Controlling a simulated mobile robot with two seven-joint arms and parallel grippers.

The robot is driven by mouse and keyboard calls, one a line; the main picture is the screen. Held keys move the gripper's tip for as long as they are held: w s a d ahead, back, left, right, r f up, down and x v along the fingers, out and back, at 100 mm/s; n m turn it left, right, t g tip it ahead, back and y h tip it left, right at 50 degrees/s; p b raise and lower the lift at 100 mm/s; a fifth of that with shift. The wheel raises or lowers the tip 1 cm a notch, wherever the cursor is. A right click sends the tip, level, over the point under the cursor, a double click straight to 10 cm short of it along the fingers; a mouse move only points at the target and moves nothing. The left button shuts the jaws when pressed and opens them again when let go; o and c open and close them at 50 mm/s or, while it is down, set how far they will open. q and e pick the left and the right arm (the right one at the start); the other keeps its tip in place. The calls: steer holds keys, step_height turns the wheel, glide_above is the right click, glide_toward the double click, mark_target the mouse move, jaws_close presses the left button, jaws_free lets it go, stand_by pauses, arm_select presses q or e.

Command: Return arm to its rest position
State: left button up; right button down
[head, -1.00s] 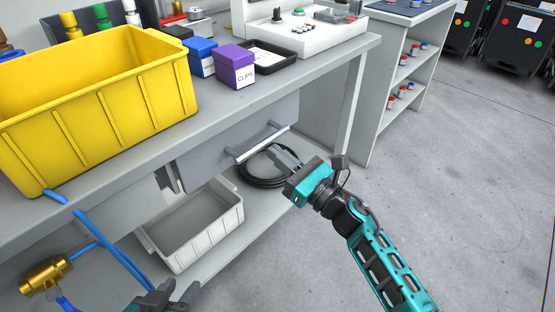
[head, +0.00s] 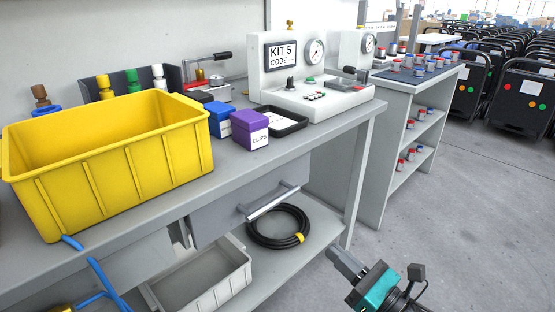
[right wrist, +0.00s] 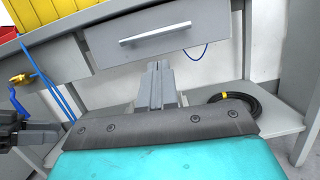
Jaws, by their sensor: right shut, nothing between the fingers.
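My right gripper (head: 343,262) is at the bottom of the head view, in front of the bench and below and right of the drawer handle (head: 268,203). Its fingers are shut with nothing between them. In the right wrist view the shut fingers (right wrist: 158,82) point toward the bench, below the grey drawer (right wrist: 160,40), and look apart from its handle. A dark gripper, my left one (right wrist: 35,132), shows at the left edge of the right wrist view; its fingertips are unclear. It is outside the head view.
The workbench (head: 330,128) holds a yellow bin (head: 120,160), a blue box, a purple box (head: 250,130) and a test panel (head: 310,95). A coiled black hose (head: 280,240) and a grey bin (head: 215,285) sit on the lower shelf. Open floor (head: 440,220) lies at the right.

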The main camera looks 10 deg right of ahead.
steer(key=s+a+f+n+g+h, duration=0.1)
steer(key=s+f+n+g+h, duration=0.35)
steer(key=n, duration=1.25)
steer(key=s+a+f+n+g+h, duration=0.15)
steer(key=s+f+n+h, duration=0.5)
steer(key=n, duration=0.95)
arm_select(q)
steer(key=s+a+r+y+p, duration=0.1)
steer(key=a+r+p, duration=0.3)
steer(key=r+p, duration=1)
steer(key=s+p, duration=0.1)
steer(key=p, duration=0.6)
steer(key=shift+s+a+y, duration=0.15)
steer(key=shift+a+y, duration=0.05)
steer(key=shift+y, duration=0.1)
arm_select(e)
steer(key=s+d+r, duration=0.1)
steer(key=s+r, duration=0.1)
steer(key=r, duration=0.5)
steer(key=s+d+r, duration=0.1)
steer(key=d+r, duration=0.1)
steer(key=r, duration=0.6)
steer(key=shift+s+d+r+m+y, duration=0.2)
steer(key=shift+s+d+m+y, duration=0.1)
steer(key=shift+s+m, duration=0.1)
